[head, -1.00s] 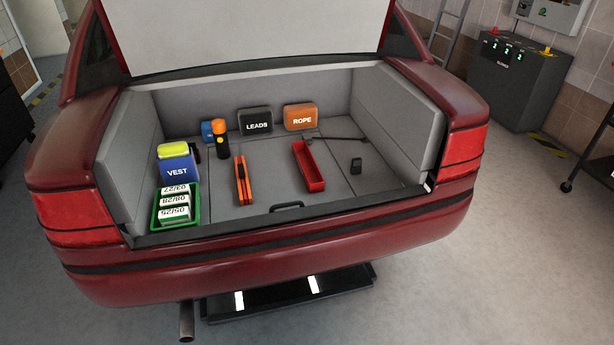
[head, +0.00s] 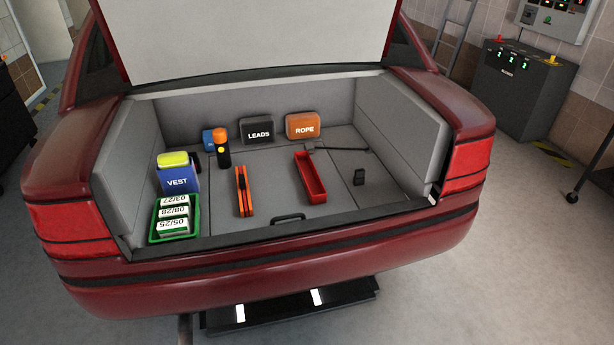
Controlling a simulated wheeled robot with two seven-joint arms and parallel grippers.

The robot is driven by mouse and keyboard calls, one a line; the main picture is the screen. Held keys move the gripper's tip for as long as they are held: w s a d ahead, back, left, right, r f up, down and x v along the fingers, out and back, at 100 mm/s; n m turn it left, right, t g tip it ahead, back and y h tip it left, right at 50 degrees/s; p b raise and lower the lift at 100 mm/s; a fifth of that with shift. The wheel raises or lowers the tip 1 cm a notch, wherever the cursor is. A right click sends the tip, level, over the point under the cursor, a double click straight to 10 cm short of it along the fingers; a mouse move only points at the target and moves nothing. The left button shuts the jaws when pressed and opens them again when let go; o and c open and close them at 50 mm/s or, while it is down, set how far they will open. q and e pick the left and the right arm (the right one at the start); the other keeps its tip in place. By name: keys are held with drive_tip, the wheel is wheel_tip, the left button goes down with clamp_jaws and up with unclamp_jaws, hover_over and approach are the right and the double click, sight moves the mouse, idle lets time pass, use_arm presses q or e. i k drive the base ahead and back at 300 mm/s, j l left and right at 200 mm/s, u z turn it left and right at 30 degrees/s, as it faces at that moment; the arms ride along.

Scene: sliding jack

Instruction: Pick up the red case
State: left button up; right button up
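The red case (head: 310,180) is a long, narrow, open-topped tray-like case lying on the trunk floor, right of centre. It looks empty. One long side faces left and its near end points towards the trunk's front edge. A dark rod-like tool with a block-shaped head (head: 310,147) lies at its far end; I cannot tell if they touch. Neither of my grippers shows in the head view.
Left of the case lies an orange folding item (head: 243,191). A green crate (head: 197,218) with boxes, a VEST pack (head: 178,181), a torch (head: 221,148), a LEADS case (head: 258,131) and a ROPE case (head: 303,126) stand around. The trunk sill (head: 330,224) is in front.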

sight(316, 193)
drive_tip(key=i+l+u, duration=0.15)
drive_tip(key=i, duration=0.35)
drive_tip(key=i+l+u, duration=0.15)
drive_tip(key=i+l, duration=0.2)
drive_tip(key=i+l+u, duration=0.15)
drive_tip(key=i+l, duration=0.2)
drive_tip(key=i, duration=0.2)
